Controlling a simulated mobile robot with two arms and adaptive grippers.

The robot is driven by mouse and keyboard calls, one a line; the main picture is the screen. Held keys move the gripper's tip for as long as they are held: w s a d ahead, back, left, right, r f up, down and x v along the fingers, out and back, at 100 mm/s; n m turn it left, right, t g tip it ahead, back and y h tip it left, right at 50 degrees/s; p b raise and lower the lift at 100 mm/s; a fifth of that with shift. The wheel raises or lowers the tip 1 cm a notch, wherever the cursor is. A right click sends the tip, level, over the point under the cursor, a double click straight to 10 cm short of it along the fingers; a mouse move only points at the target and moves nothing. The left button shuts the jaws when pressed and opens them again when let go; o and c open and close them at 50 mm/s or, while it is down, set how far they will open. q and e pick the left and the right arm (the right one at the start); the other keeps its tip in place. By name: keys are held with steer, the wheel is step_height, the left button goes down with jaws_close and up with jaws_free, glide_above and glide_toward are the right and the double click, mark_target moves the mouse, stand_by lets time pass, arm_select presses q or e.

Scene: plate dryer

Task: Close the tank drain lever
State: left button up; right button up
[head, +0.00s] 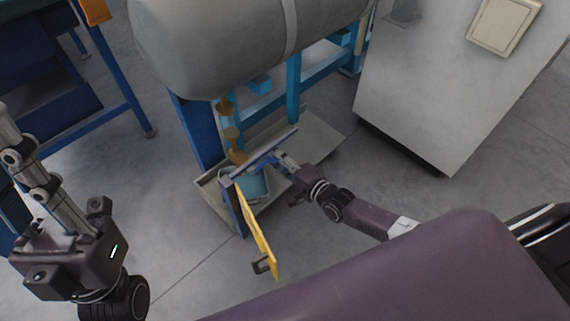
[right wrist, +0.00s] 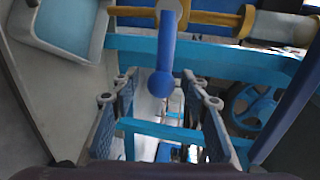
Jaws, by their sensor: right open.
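The grey tank (head: 235,45) fills the top of the head view, with a brass drain pipe (head: 229,132) below it. In the right wrist view the drain lever (right wrist: 163,55) is a blue handle with a rounded end, coming off the brass pipe (right wrist: 215,18). My right gripper (head: 284,159) is below the tank beside the pipe. In its wrist view the right gripper (right wrist: 160,90) is open, and the lever's end appears between its fingers, with no clear contact. My left gripper (head: 28,165) is at the left edge, seen side-on, away from the tank.
A tray with blue inside (head: 257,187) is below the pipe. A yellow bar (head: 257,232) stands in front of it. A grey cabinet (head: 430,90) is at right and a blue table (head: 115,80) at left. A blue wheel (right wrist: 257,107) shows beyond my right gripper.

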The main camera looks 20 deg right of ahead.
steer(key=v, duration=1.1)
steer(key=shift+s+d, duration=0.2)
steer(key=shift+s, duration=0.05)
steer(key=shift+s, duration=0.1)
